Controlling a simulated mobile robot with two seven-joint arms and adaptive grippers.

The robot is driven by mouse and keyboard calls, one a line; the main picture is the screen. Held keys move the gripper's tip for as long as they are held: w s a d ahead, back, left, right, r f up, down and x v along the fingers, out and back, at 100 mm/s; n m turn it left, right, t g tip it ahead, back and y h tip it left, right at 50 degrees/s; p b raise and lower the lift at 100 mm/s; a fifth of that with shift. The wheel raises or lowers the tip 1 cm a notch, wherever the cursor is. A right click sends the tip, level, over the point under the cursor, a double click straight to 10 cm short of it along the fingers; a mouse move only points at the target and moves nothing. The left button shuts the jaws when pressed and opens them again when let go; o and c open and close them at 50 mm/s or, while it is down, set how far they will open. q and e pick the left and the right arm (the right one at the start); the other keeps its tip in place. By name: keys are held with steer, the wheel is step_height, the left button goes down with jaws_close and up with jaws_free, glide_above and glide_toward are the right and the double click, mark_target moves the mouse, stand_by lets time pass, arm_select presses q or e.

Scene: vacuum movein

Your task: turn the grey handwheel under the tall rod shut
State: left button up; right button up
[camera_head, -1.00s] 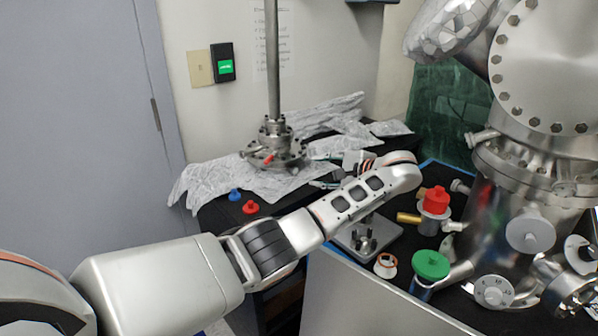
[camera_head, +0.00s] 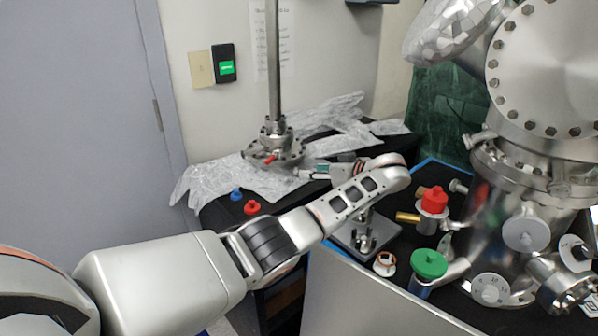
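The tall grey rod (camera_head: 273,60) stands upright at the back of the dark bench. At its foot is a stack of round metal parts, with a wide grey wheel-like disc (camera_head: 286,152) low on it and a small red piece (camera_head: 270,158) at its front. I cannot tell the handwheel apart from a flange here. My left gripper (camera_head: 308,172) is just right of and slightly in front of this disc, with its fingers pointing left. It looks apart from the disc; the fingers overlap in this view. My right gripper is not in view.
Crumpled foil (camera_head: 225,180) lies around the rod's foot. Small blue (camera_head: 236,194) and red (camera_head: 252,207) knobs sit in front. A metal stand (camera_head: 368,238), a red-topped valve (camera_head: 434,198), a green knob (camera_head: 429,263) and a large steel chamber (camera_head: 530,150) are to the right.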

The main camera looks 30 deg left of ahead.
mark_target(296, 171)
arm_select(q)
steer(key=b+x, duration=0.1)
steer(key=x, duration=0.5)
steer(key=shift+a+f+b, duration=0.15)
steer(key=shift+f+b, duration=0.15)
steer(key=shift+b, duration=0.05)
steer(key=shift+w+a+f, duration=0.2)
steer(key=shift+a, duration=0.45)
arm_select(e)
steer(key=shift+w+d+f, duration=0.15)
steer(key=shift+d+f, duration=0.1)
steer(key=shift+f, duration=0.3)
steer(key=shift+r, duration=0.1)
